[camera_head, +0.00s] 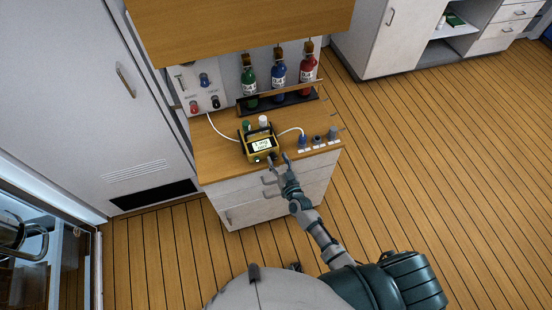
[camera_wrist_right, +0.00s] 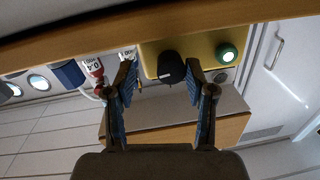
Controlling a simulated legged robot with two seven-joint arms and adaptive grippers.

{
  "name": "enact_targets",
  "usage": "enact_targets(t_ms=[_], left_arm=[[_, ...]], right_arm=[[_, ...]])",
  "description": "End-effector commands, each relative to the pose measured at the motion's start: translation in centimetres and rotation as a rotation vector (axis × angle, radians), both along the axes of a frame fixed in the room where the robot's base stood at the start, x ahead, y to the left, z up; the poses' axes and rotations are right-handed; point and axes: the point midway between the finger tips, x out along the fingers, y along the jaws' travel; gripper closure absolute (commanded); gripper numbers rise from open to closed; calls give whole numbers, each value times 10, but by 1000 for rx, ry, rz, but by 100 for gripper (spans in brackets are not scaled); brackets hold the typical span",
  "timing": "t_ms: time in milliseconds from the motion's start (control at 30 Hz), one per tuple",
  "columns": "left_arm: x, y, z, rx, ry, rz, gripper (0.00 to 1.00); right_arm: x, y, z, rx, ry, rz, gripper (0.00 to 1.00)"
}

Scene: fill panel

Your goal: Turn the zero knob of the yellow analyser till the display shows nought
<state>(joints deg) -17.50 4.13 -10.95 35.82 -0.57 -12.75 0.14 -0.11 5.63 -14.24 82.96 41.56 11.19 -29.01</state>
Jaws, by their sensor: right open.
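The yellow analyser (camera_head: 246,147) stands on the wooden counter in the head view. Its lit display (camera_head: 261,144) faces me, but its digits are too small to read. In the right wrist view the yellow housing (camera_wrist_right: 206,43) shows with a black knob (camera_wrist_right: 171,66) and a green-lit round part (camera_wrist_right: 226,53). My right gripper (camera_head: 279,163) is at the analyser's front edge. In the wrist view its open fingers (camera_wrist_right: 160,82) stand either side of the knob, which is closer to the right-hand finger. I cannot tell whether that finger touches it. My left gripper is not in view.
Blue, dark and grey fittings (camera_head: 317,139) with white labels line the counter (camera_head: 215,150) right of the analyser. Green, blue and red bottles (camera_head: 278,72) stand in a rack behind. White cables run from the analyser. A wooden overhead cabinet (camera_head: 240,25) hangs above.

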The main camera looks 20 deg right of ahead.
Motion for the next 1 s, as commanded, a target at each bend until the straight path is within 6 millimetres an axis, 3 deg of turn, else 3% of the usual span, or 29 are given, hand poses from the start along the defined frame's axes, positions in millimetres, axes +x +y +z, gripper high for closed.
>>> enact_targets(t_ms=[300,500,1000], left_arm=[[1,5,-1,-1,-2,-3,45],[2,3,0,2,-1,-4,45],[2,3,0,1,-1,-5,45]], right_arm=[[-69,-2,-1,-4,4,-1,45],[-99,-9,-1,-2,4,-1,45],[-108,-9,0,-3,2,-2,45]])
